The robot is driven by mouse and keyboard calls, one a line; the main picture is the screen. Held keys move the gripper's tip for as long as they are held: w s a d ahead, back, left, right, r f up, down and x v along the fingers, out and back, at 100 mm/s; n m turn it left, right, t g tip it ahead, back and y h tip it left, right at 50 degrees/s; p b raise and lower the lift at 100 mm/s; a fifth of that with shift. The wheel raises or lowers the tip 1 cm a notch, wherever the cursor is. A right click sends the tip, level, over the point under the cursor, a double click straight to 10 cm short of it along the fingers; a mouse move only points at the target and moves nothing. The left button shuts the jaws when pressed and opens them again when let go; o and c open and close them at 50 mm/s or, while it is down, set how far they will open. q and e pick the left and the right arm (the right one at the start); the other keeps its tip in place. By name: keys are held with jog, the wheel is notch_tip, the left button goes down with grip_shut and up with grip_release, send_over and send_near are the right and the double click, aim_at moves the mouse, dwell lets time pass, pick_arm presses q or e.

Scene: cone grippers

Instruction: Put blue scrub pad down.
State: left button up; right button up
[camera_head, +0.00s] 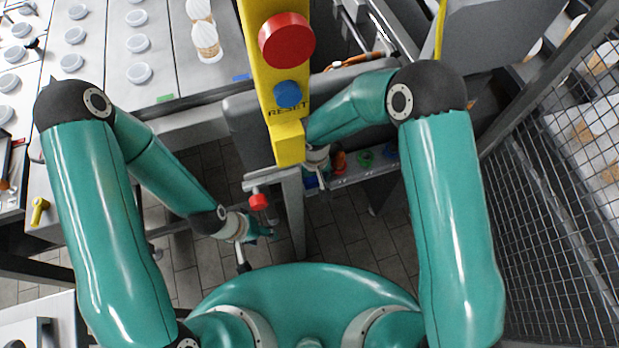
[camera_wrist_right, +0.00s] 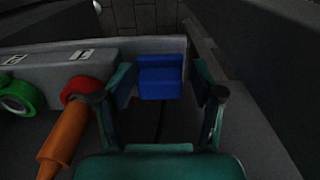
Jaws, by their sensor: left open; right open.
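The blue scrub pad (camera_wrist_right: 159,82) is a small blue block in the right wrist view. It sits at the end of a grey tray (camera_wrist_right: 240,125), between the spread fingers of my right gripper (camera_wrist_right: 162,98). The fingers stand apart on either side of it; I cannot tell whether either touches it. In the head view my right gripper (camera_head: 318,166) is partly hidden under its arm, by the yellow post, with a bit of blue below it. My left gripper (camera_head: 262,231) is open and empty, low over the floor at left of centre.
An orange object with a red end (camera_wrist_right: 68,125) and a green ring (camera_wrist_right: 17,97) lie beside the right gripper. A yellow post (camera_head: 262,75) with red and blue buttons stands close to the right arm. A mesh fence (camera_head: 560,190) bounds the right side.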

jog(key=shift+r+p, duration=0.15)
jog(key=shift+p, duration=0.25)
jog(key=r, duration=0.2)
jog(key=r+b, duration=0.1)
jog(key=r, duration=0.1)
jog(key=shift+s+d+r, duration=0.15)
jog(key=shift+s+r, duration=0.05)
notch_tip(320, 180, up, 12)
jog(key=m+g+y, duration=0.1)
jog(key=m+y, duration=0.1)
jog(key=y, duration=0.1)
send_over(314, 184)
jog(key=s+d, duration=0.5)
notch_tip(314, 184, down, 12)
jog(key=s+d+f+m+t+y, duration=0.1)
jog(key=s+d+f+m, duration=0.2)
jog(key=s+d+f, duration=0.3)
jog(key=s+f+b, duration=0.1)
jog(key=s+f, duration=0.1)
jog(key=s, duration=0.1)
jog(key=shift+s+f+m+t, duration=0.3)
jog(key=shift+s+f, duration=0.05)
jog(key=shift+f, duration=0.05)
jog(key=shift+w, duration=0.2)
